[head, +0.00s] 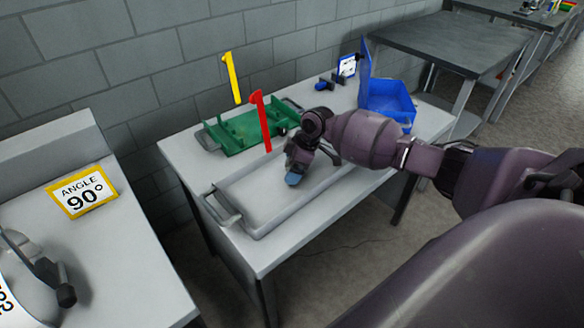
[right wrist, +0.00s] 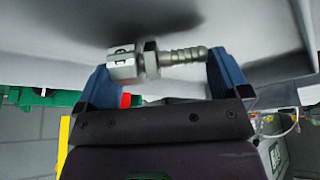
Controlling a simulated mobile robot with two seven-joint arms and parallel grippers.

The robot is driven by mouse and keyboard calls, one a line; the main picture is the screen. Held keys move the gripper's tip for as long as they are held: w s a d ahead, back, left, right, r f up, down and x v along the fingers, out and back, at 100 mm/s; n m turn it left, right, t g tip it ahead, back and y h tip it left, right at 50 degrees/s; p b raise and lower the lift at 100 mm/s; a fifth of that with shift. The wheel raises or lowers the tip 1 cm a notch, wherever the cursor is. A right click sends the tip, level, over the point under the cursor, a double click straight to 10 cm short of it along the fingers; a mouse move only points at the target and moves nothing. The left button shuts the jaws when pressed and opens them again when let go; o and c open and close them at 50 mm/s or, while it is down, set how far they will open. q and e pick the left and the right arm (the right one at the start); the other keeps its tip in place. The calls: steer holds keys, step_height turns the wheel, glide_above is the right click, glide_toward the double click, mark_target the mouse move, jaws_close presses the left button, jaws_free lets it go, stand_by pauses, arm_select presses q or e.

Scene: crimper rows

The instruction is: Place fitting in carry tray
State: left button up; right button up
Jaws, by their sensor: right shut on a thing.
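A metal hose fitting (right wrist: 155,62) with a hex nut and a ribbed barb lies across the blue fingers of my right gripper (right wrist: 162,66) in the right wrist view. The gripper is shut on it. In the head view my right gripper (head: 293,178) is over the right part of a long, shallow grey tray with end handles (head: 257,232), which I take as the carry tray. The fitting is hidden there behind the gripper. In the wrist view a pale grey surface with a dark shadow lies close by the fitting; I cannot tell if they touch. My left gripper is not in view.
A red number 1 sign (head: 262,122) rises behind the grey tray. A blue bin (head: 388,105) stands at the table's right. The grey tray's left part looks empty.

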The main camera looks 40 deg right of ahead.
steer(key=shift+f, duration=0.45)
steer(key=shift+r, duration=0.1)
steer(key=o, duration=0.7)
steer(key=shift+f, duration=0.2)
steer(key=shift+c, duration=0.2)
steer(key=shift+r, duration=0.1)
